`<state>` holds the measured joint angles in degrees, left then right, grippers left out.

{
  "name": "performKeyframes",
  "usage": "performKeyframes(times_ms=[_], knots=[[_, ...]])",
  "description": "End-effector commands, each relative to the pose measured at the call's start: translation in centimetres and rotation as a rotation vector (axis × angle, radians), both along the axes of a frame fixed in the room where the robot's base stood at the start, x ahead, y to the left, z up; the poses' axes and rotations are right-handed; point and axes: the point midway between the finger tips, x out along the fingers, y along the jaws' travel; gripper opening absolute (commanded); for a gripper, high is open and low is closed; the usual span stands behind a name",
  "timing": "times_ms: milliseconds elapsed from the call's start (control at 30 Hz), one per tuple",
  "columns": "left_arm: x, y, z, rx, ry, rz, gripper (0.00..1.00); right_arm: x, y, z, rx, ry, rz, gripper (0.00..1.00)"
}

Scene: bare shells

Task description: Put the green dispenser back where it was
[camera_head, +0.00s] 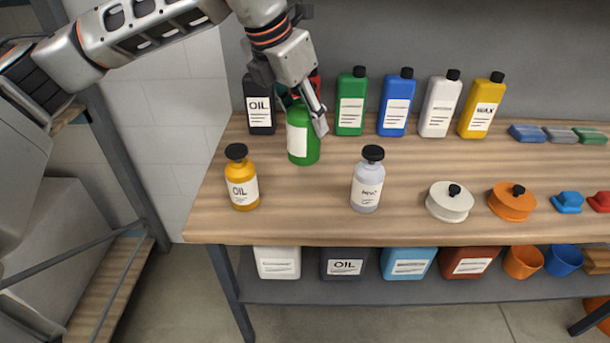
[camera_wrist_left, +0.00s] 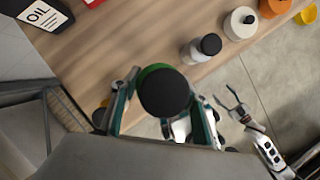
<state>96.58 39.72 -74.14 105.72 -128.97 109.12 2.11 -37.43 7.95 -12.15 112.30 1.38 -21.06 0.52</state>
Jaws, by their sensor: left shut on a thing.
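The green dispenser (camera_head: 304,146), a rounded green bottle with a white label, is between the fingers of my left gripper (camera_head: 302,108). It looks upright, in front of the back row at the left of the bench; I cannot tell whether its base touches the wood. In the left wrist view its black cap (camera_wrist_left: 163,92) shows between the two fingers (camera_wrist_left: 160,100), and the cap hides most of the green body. My right gripper (camera_wrist_left: 232,104) shows in the left wrist view, empty, its fingers spread, beyond the bench edge.
A black oil bottle (camera_head: 260,104) and a red bottle (camera_head: 315,84) stand close behind the dispenser. A green flat bottle (camera_head: 351,103) is to its right. A yellow oil bottle (camera_head: 242,184) and a clear bottle (camera_head: 367,181) stand in front. Bare wood (camera_head: 305,199) lies between them.

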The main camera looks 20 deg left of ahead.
Motion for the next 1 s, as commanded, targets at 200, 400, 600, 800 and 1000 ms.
performKeyframes(times_ms=[200,400,600,800,1000], knots=[[-0.1,0.0,-5.3,-0.001,0.002,-0.002,0.05,0.0,0.0,-0.1,-0.001,0.002,0.000,0.61],[0.0,0.0,-8.5,-0.001,-0.002,-0.001,0.05,0.2,0.0,0.1,0.000,-0.002,0.001,0.61],[0.1,0.0,-9.6,0.000,-0.002,-0.002,0.05,0.3,0.0,0.4,0.001,-0.007,0.001,0.61],[0.0,0.0,-12.2,0.000,0.001,0.000,0.05,0.4,0.0,0.6,0.000,-0.010,0.001,0.61],[0.1,0.0,-13.5,-0.001,-0.004,-0.002,0.05,0.4,0.0,0.6,0.000,-0.010,0.001,0.61]])
